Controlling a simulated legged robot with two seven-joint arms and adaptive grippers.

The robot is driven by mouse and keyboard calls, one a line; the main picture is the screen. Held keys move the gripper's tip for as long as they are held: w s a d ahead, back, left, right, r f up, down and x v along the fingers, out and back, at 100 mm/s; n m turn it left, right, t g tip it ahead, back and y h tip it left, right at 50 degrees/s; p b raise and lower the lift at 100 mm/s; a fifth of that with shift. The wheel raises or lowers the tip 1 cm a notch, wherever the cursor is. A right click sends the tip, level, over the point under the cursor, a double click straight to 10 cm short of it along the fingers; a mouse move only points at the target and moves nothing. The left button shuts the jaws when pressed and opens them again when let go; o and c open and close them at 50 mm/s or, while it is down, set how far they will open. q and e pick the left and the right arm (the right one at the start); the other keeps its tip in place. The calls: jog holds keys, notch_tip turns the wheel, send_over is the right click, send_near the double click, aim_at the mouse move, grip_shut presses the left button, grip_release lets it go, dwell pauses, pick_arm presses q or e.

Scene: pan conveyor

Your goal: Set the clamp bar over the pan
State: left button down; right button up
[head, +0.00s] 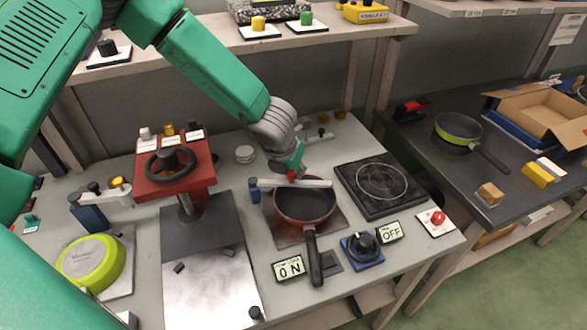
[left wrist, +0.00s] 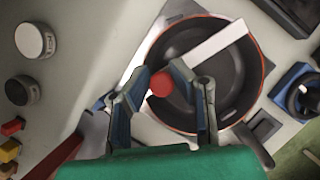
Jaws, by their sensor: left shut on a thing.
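The pan (head: 304,213), dark with a red rim, sits on a dark plate on the bench, its black handle toward me. It fills much of the left wrist view (left wrist: 196,95). The pale clamp bar (head: 318,184) lies across the pan's far part, from a blue post (head: 254,190) at its left; it also crosses the pan in the left wrist view (left wrist: 220,42). I cannot tell whether it touches the rim. My left gripper (head: 294,174) is shut on the red knob (left wrist: 160,84) by the bar. My right gripper is not in view.
A black hotplate (head: 380,187) is right of the pan. A blue-based dial (head: 362,247), an ON sign (head: 289,268) and an OFF sign (head: 390,232) stand in front. A red stand with a wheel (head: 174,175) is left. A shelf (head: 225,45) overhangs the back.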

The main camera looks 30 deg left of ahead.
pick_arm(q)
jog(key=shift+s+f, duration=0.2)
jog(key=shift+s, duration=0.15)
jog(key=c, duration=1.4)
grip_release()
jog(key=shift+o, duration=0.2)
jog(key=shift+s+r, duration=0.3)
jog(key=shift+s, duration=0.05)
jog(key=shift+w, duration=0.15)
jog(key=shift+r, duration=0.2)
jog(key=v, duration=1.1)
jog(key=shift+s+r, duration=0.25)
jog(key=shift+a, duration=0.15)
